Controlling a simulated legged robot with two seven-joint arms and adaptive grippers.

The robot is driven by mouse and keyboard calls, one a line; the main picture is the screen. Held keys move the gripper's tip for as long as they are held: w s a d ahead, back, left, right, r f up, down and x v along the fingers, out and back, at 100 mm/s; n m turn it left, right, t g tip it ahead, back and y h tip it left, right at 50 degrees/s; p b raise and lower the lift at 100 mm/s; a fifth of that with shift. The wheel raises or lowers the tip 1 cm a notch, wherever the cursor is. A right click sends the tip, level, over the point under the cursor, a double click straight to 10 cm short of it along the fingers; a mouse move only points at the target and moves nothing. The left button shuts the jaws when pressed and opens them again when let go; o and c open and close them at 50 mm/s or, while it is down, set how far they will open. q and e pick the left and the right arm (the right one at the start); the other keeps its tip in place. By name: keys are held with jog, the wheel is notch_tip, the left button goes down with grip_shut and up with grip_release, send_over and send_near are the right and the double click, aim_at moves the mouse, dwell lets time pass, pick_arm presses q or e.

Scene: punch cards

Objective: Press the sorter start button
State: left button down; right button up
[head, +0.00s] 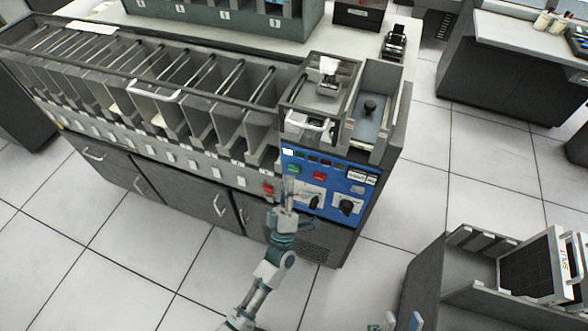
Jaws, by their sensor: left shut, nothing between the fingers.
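The sorter's blue control panel (335,184) is at the right end of the long grey card sorter. A green button (293,168) and a red button (319,176) are on its upper left part. Which button is the start button cannot be read. My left gripper (289,184) is shut and empty, its tips in front of the panel's left edge just below the green button; contact cannot be made out. Two fingertips of my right gripper (402,321) show at the bottom edge with a gap between them; the rest is out of frame.
Another red button (267,189) is on the sorter front left of the panel. Black knobs (346,207) are low on the panel. Card bins (160,100) run to the left. A grey cart (470,300) stands at lower right. Tiled floor between is clear.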

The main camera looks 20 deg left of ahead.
dwell(0.4)
pick_arm(q)
jog(key=shift+w, duration=0.4)
